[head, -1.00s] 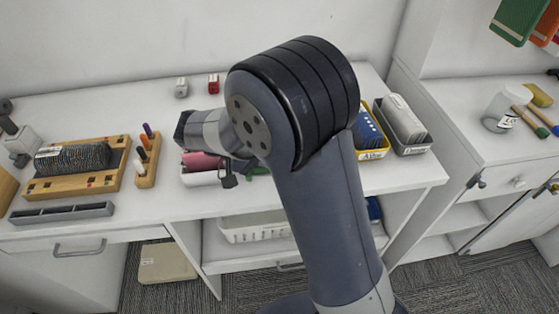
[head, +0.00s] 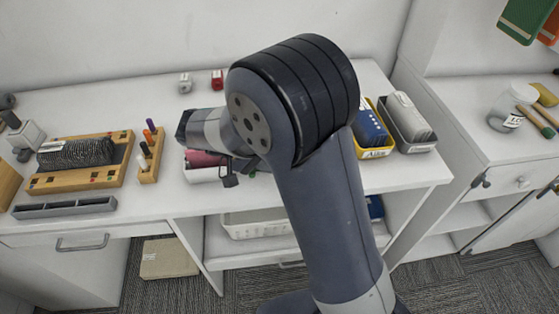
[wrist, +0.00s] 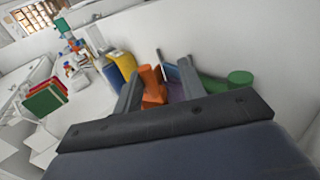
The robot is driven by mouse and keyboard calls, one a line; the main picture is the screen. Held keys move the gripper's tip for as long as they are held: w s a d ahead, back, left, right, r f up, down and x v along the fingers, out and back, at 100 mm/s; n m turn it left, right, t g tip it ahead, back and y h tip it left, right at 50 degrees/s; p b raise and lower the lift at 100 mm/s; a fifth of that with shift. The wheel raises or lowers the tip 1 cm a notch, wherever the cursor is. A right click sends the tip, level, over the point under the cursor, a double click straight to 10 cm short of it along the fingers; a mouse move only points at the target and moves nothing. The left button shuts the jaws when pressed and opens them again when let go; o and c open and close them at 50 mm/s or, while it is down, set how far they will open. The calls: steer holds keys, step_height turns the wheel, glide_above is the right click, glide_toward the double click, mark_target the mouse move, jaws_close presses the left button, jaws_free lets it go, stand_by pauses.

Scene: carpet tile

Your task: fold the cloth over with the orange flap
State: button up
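I cannot pick out a cloth with an orange flap for certain in either view. In the wrist view, my gripper (wrist: 160,88) has its two fingers apart. An upright orange piece (wrist: 152,80) shows between or beyond them, nearer the left finger, with a purple patch (wrist: 176,88) to its right. I cannot tell whether the orange piece touches a finger. A pink roll (head: 206,158) and a white piece (head: 202,174) show just below my wrist on the counter.
Left of my wrist are a wooden rack of pens (head: 149,160) and a wooden board (head: 116,168) with a dark speckled roll. Right of my arm are a yellow bin (head: 377,153) and a grey bin (head: 421,147). The wrist view shows a green cylinder (wrist: 240,78) at right.

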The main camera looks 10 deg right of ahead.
stand_by(0.4)
steer(key=v, duration=1.1)
steer(key=shift+d, duration=0.15)
steer(key=x, duration=1.1)
steer(key=shift+r, duration=0.2)
steer(key=shift+d, duration=0.1)
